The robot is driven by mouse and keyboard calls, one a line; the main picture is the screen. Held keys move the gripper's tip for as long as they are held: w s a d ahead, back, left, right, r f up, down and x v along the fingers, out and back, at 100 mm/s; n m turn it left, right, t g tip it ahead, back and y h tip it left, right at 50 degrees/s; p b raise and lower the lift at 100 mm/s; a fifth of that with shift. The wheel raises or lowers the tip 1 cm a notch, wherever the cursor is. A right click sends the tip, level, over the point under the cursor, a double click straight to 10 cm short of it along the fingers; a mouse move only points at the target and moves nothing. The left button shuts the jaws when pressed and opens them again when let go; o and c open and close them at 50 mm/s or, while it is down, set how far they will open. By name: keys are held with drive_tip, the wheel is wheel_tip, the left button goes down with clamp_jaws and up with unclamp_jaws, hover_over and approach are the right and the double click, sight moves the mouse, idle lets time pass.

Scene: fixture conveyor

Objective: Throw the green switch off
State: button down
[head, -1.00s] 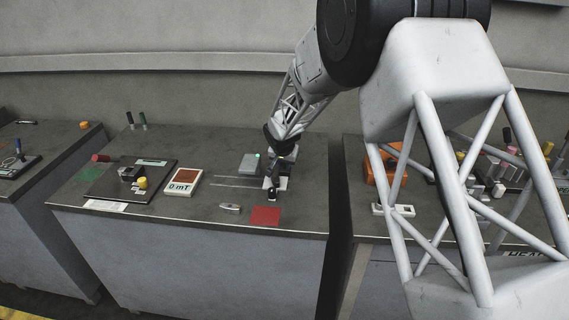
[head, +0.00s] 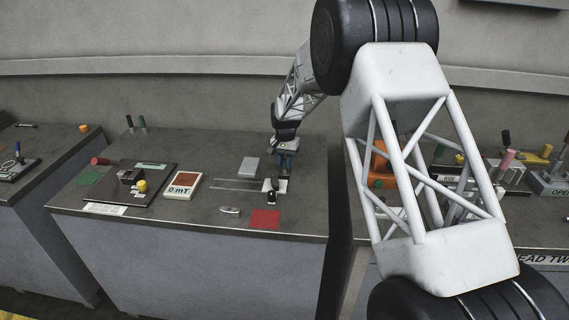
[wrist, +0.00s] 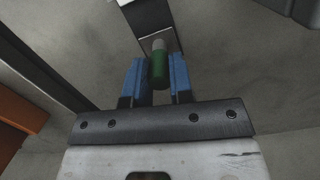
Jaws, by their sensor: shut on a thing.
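The green switch handle (wrist: 158,72) shows in the wrist view with a pale grey collar at its far end, in front of a dark bar (wrist: 152,22). My gripper (wrist: 155,80) has its blue fingers on both sides of the handle and is shut on it. In the head view my gripper (head: 285,166) is just above and behind the switch's white base (head: 281,186), at the right of the middle table. The handle is hidden by the fingers there. A grey box (head: 250,167) stands left of the gripper, with no light visible on it.
A red square (head: 265,219) and a small metal piece (head: 230,211) lie in front. A meter reading 0 mT (head: 181,186) and a dark board (head: 115,183) with a yellow knob are to the left. Thin rails (head: 235,184) run left of the switch. An orange object (head: 380,165) stands on the right table.

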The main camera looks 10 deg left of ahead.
drive_tip(key=shift+w+f+g, duration=0.1)
drive_tip(key=shift+w+g, duration=0.3)
drive_tip(key=shift+g, duration=0.5)
drive_tip(key=c, duration=1)
unclamp_jaws()
drive_tip(key=v, duration=0.7)
drive_tip(key=shift+w+r, duration=0.25)
drive_tip(key=shift+r, duration=0.1)
